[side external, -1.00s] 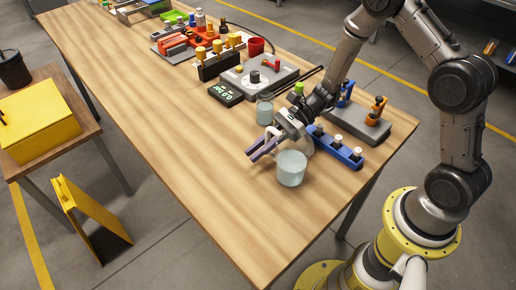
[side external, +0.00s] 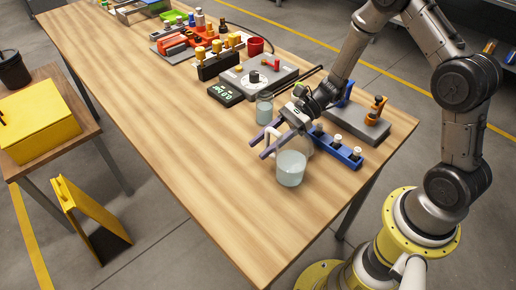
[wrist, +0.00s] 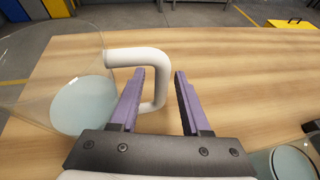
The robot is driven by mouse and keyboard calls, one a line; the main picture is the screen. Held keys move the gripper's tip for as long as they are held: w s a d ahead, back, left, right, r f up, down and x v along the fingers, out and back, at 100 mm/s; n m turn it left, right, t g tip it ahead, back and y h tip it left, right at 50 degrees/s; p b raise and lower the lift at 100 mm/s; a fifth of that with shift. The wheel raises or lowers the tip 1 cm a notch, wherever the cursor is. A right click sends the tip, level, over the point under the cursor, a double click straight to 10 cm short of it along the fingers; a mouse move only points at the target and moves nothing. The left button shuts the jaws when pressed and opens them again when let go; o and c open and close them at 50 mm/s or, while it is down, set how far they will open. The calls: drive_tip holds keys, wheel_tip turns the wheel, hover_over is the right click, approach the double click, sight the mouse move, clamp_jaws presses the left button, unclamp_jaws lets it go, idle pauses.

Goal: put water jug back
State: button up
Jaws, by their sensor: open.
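The water jug (side external: 291,170) is a clear vessel with pale blue liquid, standing upright on the wooden table near its front right. Its white handle (side external: 271,147) points towards the upper left in the side view. My gripper (side external: 259,146) is open, with its purple fingers on either side of the handle. In the wrist view the jug (wrist: 85,103) is at the left. Its handle (wrist: 157,85) passes behind the left finger, and its outer bar shows between the open fingers (wrist: 160,75). I cannot tell whether either finger touches it.
A smaller glass beaker (side external: 264,113) stands behind my gripper, close to my arm. A blue holder with white-topped vials (side external: 337,147) lies right of the jug. A hotplate-like device (side external: 259,77) is further back. The table (side external: 190,160) is clear to the left.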

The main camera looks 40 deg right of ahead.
drive_tip(key=v, duration=1)
drive_tip(key=s+a+r+n+h, duration=0.2)
drive_tip(key=s+r+n+h, duration=0.2)
drive_tip(key=r+n+h, duration=0.5)
drive_tip(key=s+d+r+n+t+h, duration=0.1)
drive_tip(key=s+d+r+n+h, duration=0.1)
drive_tip(key=s+n, duration=0.3)
drive_tip(key=s+d+r+n+t+h, duration=0.2)
drive_tip(key=s+n, duration=0.4)
drive_tip(key=s, duration=0.4)
drive_tip(key=shift+s+d+r+n, duration=0.3)
drive_tip(key=shift+d+r, duration=0.2)
drive_tip(key=shift+d, duration=0.05)
